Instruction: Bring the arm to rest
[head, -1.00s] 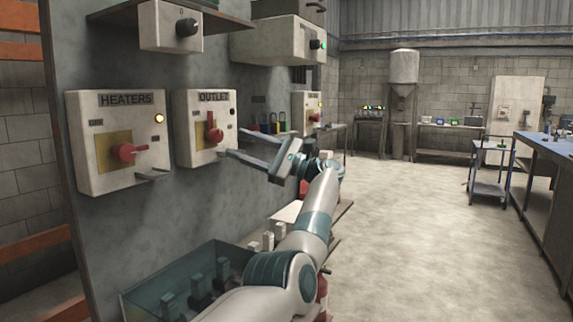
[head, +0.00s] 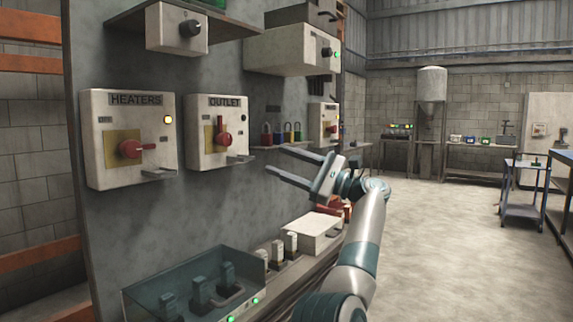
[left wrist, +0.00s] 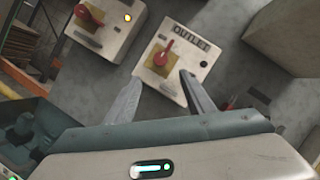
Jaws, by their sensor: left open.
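My left gripper (head: 275,161) is open and empty. Its two fingers point left toward the wall panel, to the right of the OUTLET box (head: 200,155), and do not appear to touch it. In the left wrist view the spread fingers (left wrist: 158,95) show with the OUTLET box (left wrist: 183,85) beyond them. The red OUTLET handle (head: 221,132) stands upright. The HEATERS box (head: 98,160) is farther left, its red handle (head: 133,148) turned sideways and its lamp lit yellow. My right gripper is in neither view.
Coloured padlocks (head: 280,132) stand on a small shelf beside the OUTLET box. A clear-sided bin (head: 150,300) and a white box (head: 312,230) sit low along the panel. A blue cart (head: 522,190) stands at the right. The floor (head: 450,260) between is clear.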

